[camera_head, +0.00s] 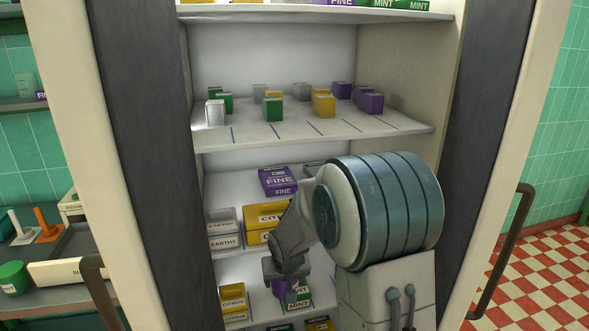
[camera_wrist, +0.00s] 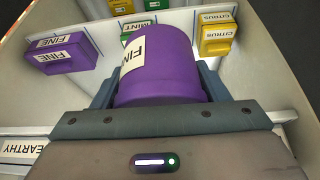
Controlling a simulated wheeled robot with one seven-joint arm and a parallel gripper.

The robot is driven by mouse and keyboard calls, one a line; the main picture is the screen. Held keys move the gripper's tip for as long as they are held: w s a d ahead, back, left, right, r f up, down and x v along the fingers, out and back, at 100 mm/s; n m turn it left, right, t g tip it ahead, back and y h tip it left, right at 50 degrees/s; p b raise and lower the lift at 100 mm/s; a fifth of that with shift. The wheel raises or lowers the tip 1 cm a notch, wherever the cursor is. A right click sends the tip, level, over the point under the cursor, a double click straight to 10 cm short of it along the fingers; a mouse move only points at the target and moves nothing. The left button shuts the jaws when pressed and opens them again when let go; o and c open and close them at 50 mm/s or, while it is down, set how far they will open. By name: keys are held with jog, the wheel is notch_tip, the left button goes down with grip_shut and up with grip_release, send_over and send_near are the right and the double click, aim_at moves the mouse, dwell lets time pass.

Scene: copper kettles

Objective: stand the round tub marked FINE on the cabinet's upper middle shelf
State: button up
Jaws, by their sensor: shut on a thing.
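The round purple tub marked FINE (camera_wrist: 160,60) fills the middle of the wrist view, its white label turned to the left. My gripper (camera_wrist: 158,92) is shut on it, with a finger on either side. In the head view my gripper (camera_head: 286,272) is low in front of the cabinet's lower shelves, and only a bit of purple shows beneath it. The open cabinet has several shelves. A shelf (camera_head: 300,133) in the upper part, above my gripper, holds small grey, green, yellow and purple boxes toward its back, with dark divider lines on its front.
Below that shelf stand a purple FINE box (camera_head: 278,181), grey EARTHY boxes (camera_head: 223,241) and a yellow CITRUS box (camera_head: 262,218). CITRUS and MINT boxes are lower down. Open doors with handles (camera_head: 505,250) flank the cabinet. A green tub (camera_head: 14,277) stands on the left counter.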

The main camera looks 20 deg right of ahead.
jog(key=w+a+r+m+h+p, duration=0.15)
jog(key=r+p, duration=0.25)
jog(key=r, duration=1.6)
jog(key=a+r+m+p, duration=0.2)
jog(key=a+r+p, duration=0.1)
jog(key=r, duration=1.6)
jog(key=w+d+p, duration=0.1)
jog(key=w+p, duration=0.1)
jog(key=w, duration=0.2)
jog(key=w+d+p, duration=0.2)
jog(key=w, duration=0.3)
jog(key=w+d+p, duration=0.1)
jog(key=w+p, duration=0.1)
jog(key=w, duration=0.2)
jog(key=shift+w+d+r+p, duration=0.15)
jog(key=shift+w+d+p, duration=0.15)
jog(key=shift+d, duration=0.1)
jog(key=w+p, duration=0.1)
jog(key=w+d+p, duration=0.1)
jog(key=w, duration=0.1)
jog(key=shift+w+d, duration=0.15)
jog(key=shift+f, duration=0.6)
jog(key=shift+s+f, duration=0.25)
jog(key=shift+w+f, duration=0.1)
